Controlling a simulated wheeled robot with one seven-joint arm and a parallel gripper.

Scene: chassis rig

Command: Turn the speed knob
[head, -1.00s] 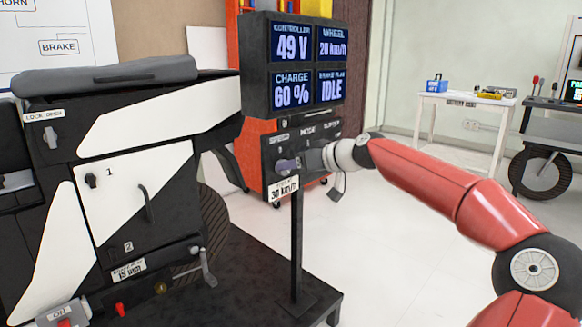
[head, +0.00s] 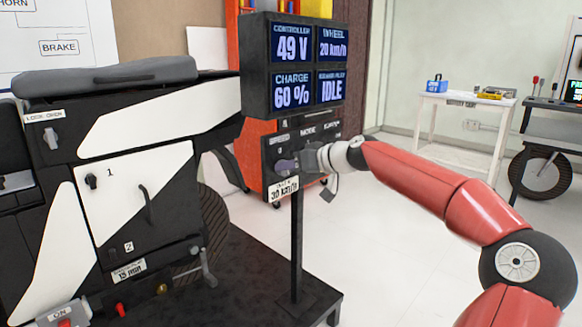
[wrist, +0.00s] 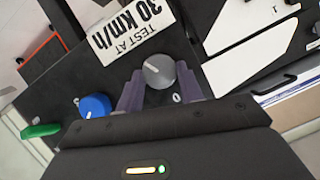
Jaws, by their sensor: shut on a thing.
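The speed knob is a round grey dial with a white pointer line (wrist: 158,71), seen in the wrist view on the black control panel (wrist: 120,72). My gripper (wrist: 160,78) is shut on the speed knob, one purple finger on each side. In the head view my gripper (head: 287,166) is at the left of the panel and hides most of the knob. A white label (head: 284,191) under it reads "TEST AT 30 KM/H". The display (head: 294,65) above reads wheel 20 km/h, 49 V, charge 60 % and IDLE.
A blue knob (wrist: 95,106) and a green control (wrist: 40,130) sit beside the speed knob on the panel. The black and white chassis (head: 120,160) stands to the left. Open floor (head: 400,240) lies to the right, with a white table (head: 465,100) behind.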

